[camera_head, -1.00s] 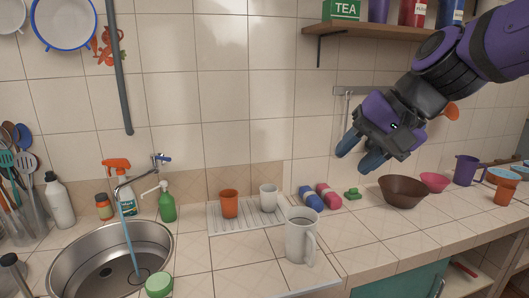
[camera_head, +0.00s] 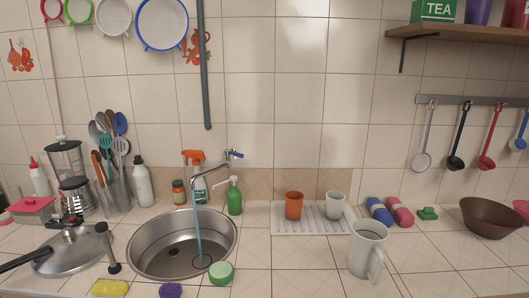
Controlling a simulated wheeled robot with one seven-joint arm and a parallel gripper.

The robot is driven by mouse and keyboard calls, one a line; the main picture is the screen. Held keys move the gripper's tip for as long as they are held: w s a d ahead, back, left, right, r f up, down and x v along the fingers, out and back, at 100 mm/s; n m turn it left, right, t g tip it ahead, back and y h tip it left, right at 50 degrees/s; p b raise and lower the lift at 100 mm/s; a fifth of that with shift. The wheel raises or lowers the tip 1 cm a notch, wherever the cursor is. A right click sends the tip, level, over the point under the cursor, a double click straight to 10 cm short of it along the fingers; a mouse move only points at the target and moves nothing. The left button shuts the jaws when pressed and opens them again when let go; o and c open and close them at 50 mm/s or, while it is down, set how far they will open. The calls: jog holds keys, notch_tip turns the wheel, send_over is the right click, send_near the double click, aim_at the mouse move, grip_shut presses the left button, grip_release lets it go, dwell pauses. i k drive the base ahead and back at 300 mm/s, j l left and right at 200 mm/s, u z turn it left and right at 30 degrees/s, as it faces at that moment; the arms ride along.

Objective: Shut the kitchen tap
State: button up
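The kitchen tap (camera_head: 211,167) is on the wall above the round steel sink (camera_head: 140,252). Its spout reaches left and down over the basin, and a blue stream of water (camera_head: 198,235) runs from it into the sink. The tap's blue handle (camera_head: 234,154) is at the right end of the tap body, by the wall. My gripper is not in this view now, so its state is hidden.
An orange-topped spray bottle (camera_head: 193,175) stands behind the spout, and a green soap dispenser (camera_head: 234,196) stands just right of it. A green-and-white tub (camera_head: 221,273) sits at the sink's front right. A white pitcher (camera_head: 367,250) stands further right.

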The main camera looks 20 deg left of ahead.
aim_at(227, 151)
jog(key=i+j+u, duration=0.15)
jog(key=u, duration=0.2)
jog(key=i+u, duration=0.2)
jog(key=u, duration=0.2)
jog(key=i+j+u, duration=0.1)
jog(key=u, duration=0.25)
jog(key=i, duration=0.1)
